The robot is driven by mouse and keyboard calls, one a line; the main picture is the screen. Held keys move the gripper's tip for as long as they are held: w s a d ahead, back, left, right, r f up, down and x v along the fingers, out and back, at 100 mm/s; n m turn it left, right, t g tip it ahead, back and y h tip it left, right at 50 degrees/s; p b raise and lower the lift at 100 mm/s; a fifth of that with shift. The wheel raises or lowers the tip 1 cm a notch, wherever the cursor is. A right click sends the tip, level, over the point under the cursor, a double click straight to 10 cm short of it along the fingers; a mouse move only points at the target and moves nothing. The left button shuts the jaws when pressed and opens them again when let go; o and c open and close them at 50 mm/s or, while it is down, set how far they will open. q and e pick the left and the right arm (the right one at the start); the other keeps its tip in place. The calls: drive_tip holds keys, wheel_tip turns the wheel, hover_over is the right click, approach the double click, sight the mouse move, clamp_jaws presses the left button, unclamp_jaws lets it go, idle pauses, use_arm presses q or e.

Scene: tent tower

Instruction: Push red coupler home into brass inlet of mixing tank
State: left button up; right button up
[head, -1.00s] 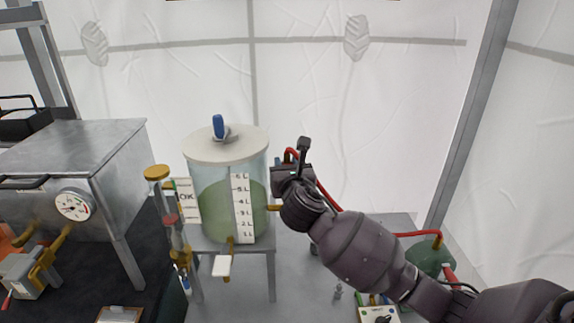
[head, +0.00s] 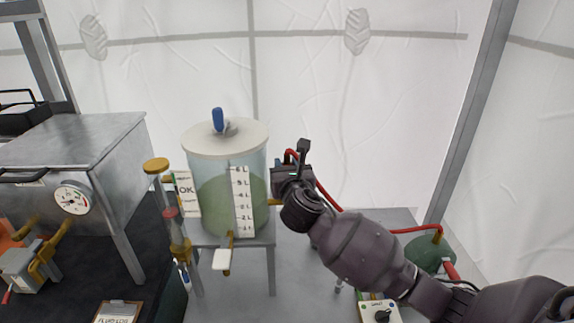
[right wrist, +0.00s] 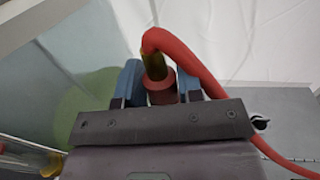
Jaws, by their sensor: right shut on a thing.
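The mixing tank (head: 205,170) is a clear cylinder with green liquid, a pale lid and a litre scale, on a metal stand. Its brass inlet (head: 273,202) sticks out of the right wall, low beside my right gripper (head: 281,180). In the right wrist view, my right gripper (right wrist: 160,82) has its blue fingers closed around the red coupler (right wrist: 161,97). A brass piece (right wrist: 153,65) shows just beyond the coupler, under the bend of the red hose (right wrist: 190,62). I cannot tell whether the coupler touches the inlet. My left gripper is out of view.
A metal cabinet with a gauge (head: 72,200) stands at left. A brass-capped column (head: 157,167) and an OK card (head: 186,192) stand close left of the tank. A green vessel (head: 428,255) with red hose is at right. Grey bench surface lies between.

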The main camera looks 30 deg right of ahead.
drive_tip(key=shift+f, duration=0.65)
drive_tip(key=o, duration=1)
drive_tip(key=shift+b+v, duration=0.65)
drive_tip(key=shift+v, duration=4.75)
